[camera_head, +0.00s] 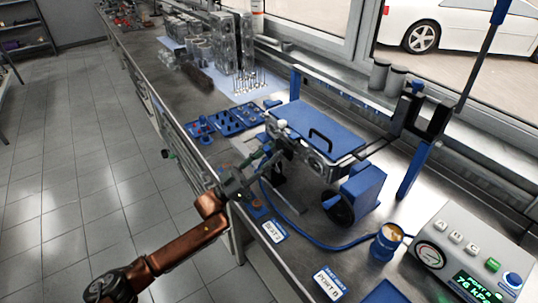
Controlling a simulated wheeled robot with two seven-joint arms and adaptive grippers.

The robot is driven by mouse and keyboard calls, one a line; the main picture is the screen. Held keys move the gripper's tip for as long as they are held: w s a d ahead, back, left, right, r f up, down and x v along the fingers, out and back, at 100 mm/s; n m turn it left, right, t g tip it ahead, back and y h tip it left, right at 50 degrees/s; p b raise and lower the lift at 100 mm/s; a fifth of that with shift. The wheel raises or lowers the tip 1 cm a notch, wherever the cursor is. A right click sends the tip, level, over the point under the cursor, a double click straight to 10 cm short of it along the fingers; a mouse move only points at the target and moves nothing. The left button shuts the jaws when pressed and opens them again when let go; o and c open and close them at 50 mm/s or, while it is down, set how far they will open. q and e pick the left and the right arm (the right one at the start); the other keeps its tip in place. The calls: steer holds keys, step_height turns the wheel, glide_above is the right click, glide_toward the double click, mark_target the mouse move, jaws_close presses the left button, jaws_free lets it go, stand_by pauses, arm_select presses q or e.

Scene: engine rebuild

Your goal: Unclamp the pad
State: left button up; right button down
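The blue pad (318,126) with a black bar handle lies flat on top of the metal engine block (322,168) in the fixture on the bench. A long black lever with a blue grip (480,62) stands raised and tilted at the right of the fixture, by a black bracket (428,118) on a blue post (412,172). My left gripper (279,150) is at the near left side of the block, close to its edge. Its fingers are small and dark against the block, so their opening and any contact cannot be told. My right gripper is not in view.
A blue hose runs from the fixture to a blue fitting (386,243). A grey gauge box (474,258) with a green display stands at the front right. Blue trays (238,118) with small parts lie left of the fixture. Several metal engine parts stand farther back.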

arm_select(q)
step_height(320, 180, up, 10)
stand_by(0.5)
steer(key=shift+c, duration=0.2)
